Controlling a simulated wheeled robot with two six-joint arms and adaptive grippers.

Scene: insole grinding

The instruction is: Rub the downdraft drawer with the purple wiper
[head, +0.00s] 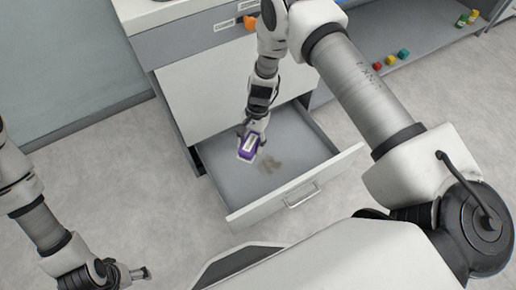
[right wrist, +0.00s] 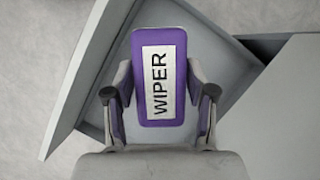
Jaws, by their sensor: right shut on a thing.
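The downdraft drawer (head: 216,165) is pulled open from the cabinet, with its grey floor bare except for a brownish smudge (head: 270,163). My right gripper (head: 251,136) reaches down into the drawer area and is shut on the purple wiper (head: 247,152). In the right wrist view the wiper (right wrist: 160,40) sits between both fingers (right wrist: 160,93), its white WIPER label facing the camera. The wiper is over the drawer's left part, left of the smudge; whether it touches the floor I cannot tell. My left gripper (head: 138,272) is at the lower left, away from the drawer, its fingers small and unclear.
The drawer's front panel with a handle (head: 301,196) faces me. The white cabinet (head: 205,92) rises behind it. An orange object (head: 250,22) is on the cabinet's upper part. Small coloured blocks (head: 391,60) lie on a shelf at the right. Floor left of the drawer is clear.

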